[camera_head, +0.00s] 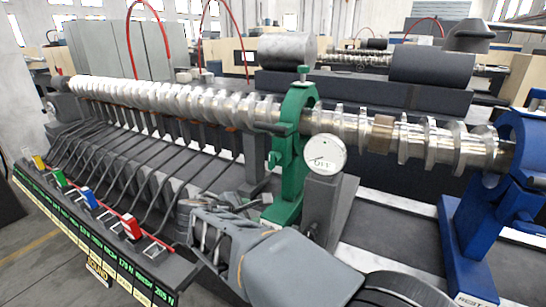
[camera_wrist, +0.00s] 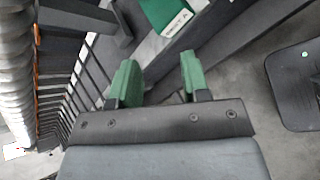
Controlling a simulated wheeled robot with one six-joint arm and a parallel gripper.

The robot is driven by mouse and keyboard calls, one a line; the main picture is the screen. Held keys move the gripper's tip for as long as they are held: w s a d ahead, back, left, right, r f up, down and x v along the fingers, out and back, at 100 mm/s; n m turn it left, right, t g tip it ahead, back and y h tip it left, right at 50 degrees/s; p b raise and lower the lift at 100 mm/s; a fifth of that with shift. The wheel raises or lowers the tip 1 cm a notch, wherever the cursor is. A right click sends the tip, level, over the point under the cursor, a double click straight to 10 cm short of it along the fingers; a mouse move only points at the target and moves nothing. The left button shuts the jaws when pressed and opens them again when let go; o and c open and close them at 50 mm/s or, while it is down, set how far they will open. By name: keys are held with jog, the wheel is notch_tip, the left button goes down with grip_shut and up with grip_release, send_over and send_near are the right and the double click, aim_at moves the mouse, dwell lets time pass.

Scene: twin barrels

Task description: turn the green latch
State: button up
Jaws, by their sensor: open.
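A green stand (camera_head: 290,150) rings the long metal screw shaft near the middle of the head view. I cannot tell for certain which is the latch. My gripper (camera_wrist: 158,75) is open and empty, with two green fingers apart in the wrist view. The stand's green foot (camera_wrist: 162,12), with a white label, shows beyond the fingers.
A round dial marked OFF (camera_head: 325,155) stands on a grey post just right of the green stand. A blue stand (camera_head: 478,205) holds the shaft's right end. Black curved rods and a panel with coloured switches (camera_head: 88,197) lie left of my arm.

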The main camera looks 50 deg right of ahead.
aim_at(269, 155)
jog(key=w+d+r+n+t+h+b, duration=0.1)
jog(key=w+d+r+n+t+h, duration=0.1)
jog(key=w+d+r+n+h, duration=0.35)
jog(key=d+n, duration=0.1)
jog(key=d, duration=0.3)
jog(key=w+d+r, duration=0.1)
jog(key=d, duration=0.3)
jog(key=w+d+r+n+h+p, duration=0.1)
jog(key=d, duration=0.4)
jog(key=shift+r+n, duration=0.2)
jog(key=shift+n, duration=0.15)
jog(key=shift+a, duration=0.1)
grip_shut()
